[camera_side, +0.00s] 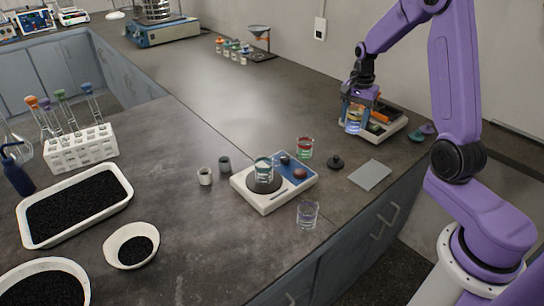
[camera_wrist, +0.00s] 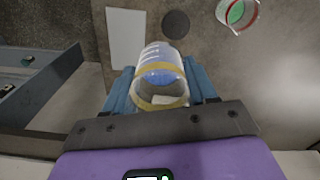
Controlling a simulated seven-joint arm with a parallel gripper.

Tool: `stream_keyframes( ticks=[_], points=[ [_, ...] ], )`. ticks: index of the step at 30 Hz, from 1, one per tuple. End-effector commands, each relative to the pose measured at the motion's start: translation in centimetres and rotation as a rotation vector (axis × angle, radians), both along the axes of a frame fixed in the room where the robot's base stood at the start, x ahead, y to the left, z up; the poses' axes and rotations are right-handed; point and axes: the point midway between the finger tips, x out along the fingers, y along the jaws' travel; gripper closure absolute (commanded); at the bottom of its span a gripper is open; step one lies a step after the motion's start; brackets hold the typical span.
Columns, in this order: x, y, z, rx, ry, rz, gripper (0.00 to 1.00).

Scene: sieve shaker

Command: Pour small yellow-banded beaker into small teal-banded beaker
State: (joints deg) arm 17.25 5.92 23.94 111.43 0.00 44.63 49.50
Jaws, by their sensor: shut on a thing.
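My gripper (camera_side: 356,108) is shut on the small yellow-banded beaker (camera_side: 353,122), held up above a tray at the right of the bench. In the wrist view, the yellow-banded beaker (camera_wrist: 160,76) sits between the blue fingers of my gripper (camera_wrist: 160,92), with blue contents showing through its glass. The small teal-banded beaker (camera_side: 264,168) stands upright on the dark round plate of a white and blue hotplate-like device (camera_side: 274,200), to the left of and nearer than my gripper. The teal-banded beaker is not seen in the wrist view.
A red-banded beaker (camera_side: 305,147) stands behind the device; it also shows in the wrist view (camera_wrist: 238,12). A clear beaker (camera_side: 307,214) stands in front.

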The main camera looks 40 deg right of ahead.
Motion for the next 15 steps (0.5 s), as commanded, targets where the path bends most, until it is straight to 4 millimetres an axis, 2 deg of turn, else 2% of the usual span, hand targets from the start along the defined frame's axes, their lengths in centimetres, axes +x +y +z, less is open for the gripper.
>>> stream_keyframes(
  ticks=[7,15],
  points=[
    [0.1,0.0,2.8,-0.001,-0.003,0.000,0.76],
    [2.2,2.7,2.6,0.000,0.000,0.004,0.76]
  ],
)
